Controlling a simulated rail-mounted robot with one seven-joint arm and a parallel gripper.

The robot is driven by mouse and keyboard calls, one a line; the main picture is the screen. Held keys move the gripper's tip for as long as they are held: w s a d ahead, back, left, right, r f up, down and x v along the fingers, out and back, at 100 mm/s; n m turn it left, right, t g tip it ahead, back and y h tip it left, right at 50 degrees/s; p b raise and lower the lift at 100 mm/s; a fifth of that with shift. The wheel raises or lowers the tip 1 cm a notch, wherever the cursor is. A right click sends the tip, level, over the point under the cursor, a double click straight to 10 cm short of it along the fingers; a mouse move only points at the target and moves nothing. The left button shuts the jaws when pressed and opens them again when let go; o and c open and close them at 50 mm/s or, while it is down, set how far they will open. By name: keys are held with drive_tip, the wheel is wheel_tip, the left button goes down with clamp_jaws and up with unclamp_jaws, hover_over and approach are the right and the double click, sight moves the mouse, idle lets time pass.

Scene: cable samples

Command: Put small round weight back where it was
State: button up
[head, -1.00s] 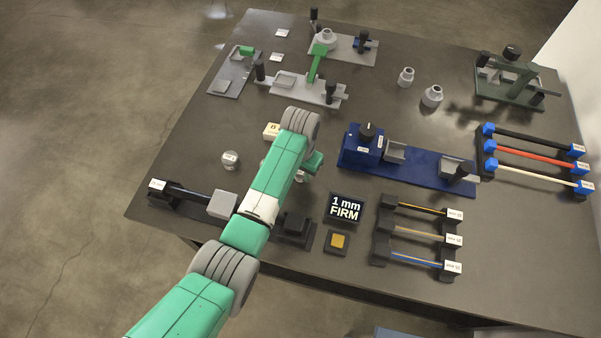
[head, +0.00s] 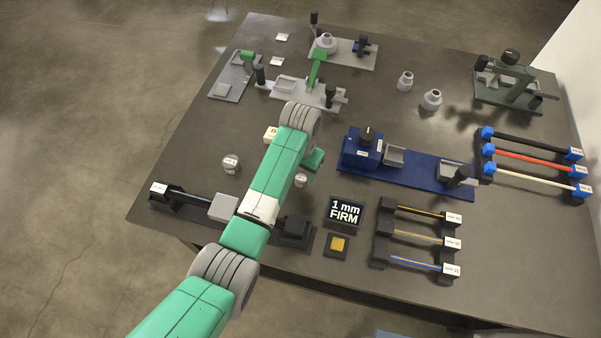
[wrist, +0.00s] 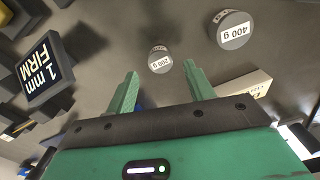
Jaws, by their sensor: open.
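The small round weight (head: 301,180), a grey disc with a white label, stands upright on the dark table just right of my forearm in the head view. In the wrist view the small weight (wrist: 159,60) reads 200 g and lies ahead of the gap between my fingertips, with no finger seen touching it. My gripper (wrist: 161,72) is open and empty, its two green fingers apart. In the head view the fingers are hidden by my arm. A larger weight (head: 230,164), marked 400 g in the wrist view (wrist: 231,30), stands to the left of the small one.
A "1 mm FIRM" sign (head: 346,212) stands right of the small weight. A blue fixture (head: 415,170) lies behind it to the right. A black fixture with a grey block (head: 223,207) is at the front left. A cream labelled block (head: 270,134) lies behind the larger weight.

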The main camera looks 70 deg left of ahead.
sight(300, 178)
wheel_tip(300, 178, up, 8)
drive_tip(key=p, duration=0.1)
idle(0.4)
